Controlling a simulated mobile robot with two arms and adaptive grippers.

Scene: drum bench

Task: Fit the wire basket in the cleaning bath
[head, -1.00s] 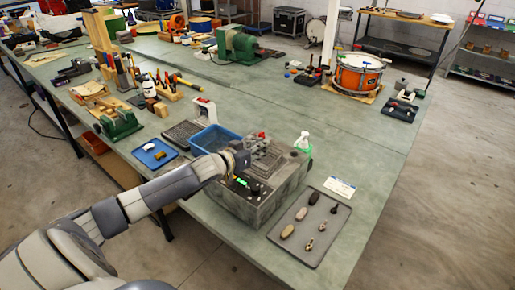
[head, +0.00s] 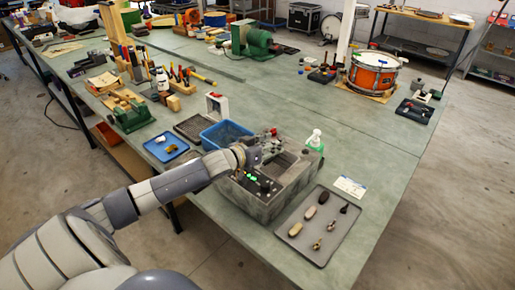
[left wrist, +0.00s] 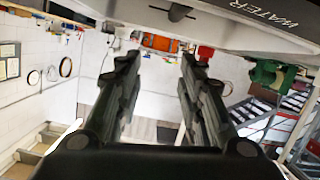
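The cleaning bath (head: 285,198) is a grey box on the green bench, with an open basin in its top and green lights on its near side. My left gripper (head: 258,154) is over the bath's left part, beside the basin; I cannot tell whether it touches. In the left wrist view its two dark fingers (left wrist: 160,60) stand apart with nothing visible between them. A surface marked WATER (left wrist: 285,14) is at the top of that view. I cannot make out the wire basket for certain. My right gripper is out of view.
A blue tub (head: 224,134) stands left of the bath, beside a dark ribbed tray (head: 192,127). A spray bottle (head: 315,139) stands behind the bath's right corner. A grey tray (head: 318,251) with several small parts lies at its right.

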